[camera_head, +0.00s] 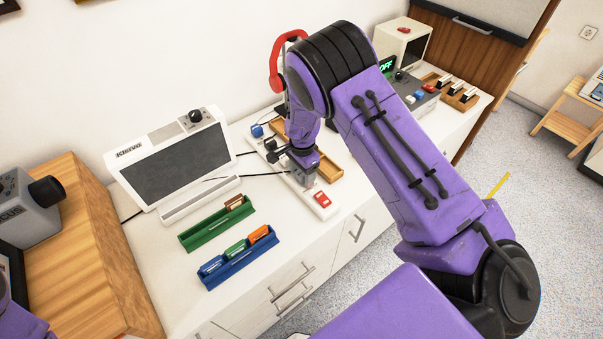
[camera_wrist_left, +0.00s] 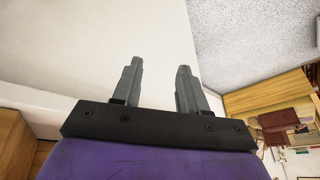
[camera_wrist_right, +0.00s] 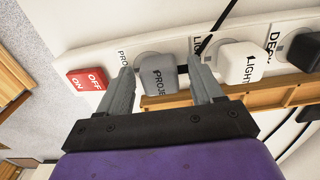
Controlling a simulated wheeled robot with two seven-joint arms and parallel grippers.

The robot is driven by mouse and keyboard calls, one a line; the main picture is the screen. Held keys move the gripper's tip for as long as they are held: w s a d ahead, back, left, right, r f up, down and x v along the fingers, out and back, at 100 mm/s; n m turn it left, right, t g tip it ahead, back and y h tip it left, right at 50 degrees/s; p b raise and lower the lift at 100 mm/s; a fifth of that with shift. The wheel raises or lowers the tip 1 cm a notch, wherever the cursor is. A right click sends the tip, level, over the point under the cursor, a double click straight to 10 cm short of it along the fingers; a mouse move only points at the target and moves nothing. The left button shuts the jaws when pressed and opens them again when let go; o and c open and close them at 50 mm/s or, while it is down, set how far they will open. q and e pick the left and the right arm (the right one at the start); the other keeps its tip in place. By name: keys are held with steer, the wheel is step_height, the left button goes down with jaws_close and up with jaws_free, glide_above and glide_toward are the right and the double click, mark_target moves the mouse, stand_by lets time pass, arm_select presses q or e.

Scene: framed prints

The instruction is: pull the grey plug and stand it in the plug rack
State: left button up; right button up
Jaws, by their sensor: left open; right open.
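In the head view my right gripper (camera_head: 303,164) hangs low over the strip and mostly hides the plug. A long wooden piece (camera_wrist_right: 268,92) runs beside the strip, probably the plug rack; it also shows in the head view (camera_head: 329,172). My left gripper (camera_wrist_left: 157,85) is open and empty, away from the strip.
A white plug (camera_wrist_right: 239,62) and a black plug (camera_wrist_right: 305,52) are in neighbouring sockets. The strip has a red switch (camera_head: 322,199). A white monitor (camera_head: 175,160), a green tray (camera_head: 205,236) and a blue tray (camera_head: 222,276) stand on the counter. Cables run across the strip.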

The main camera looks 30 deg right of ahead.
stand_by(0.6)
steer(key=shift+p, duration=0.4)
jaws_close()
steer(key=shift+r+p, duration=3)
steer(key=shift+p, duration=0.3)
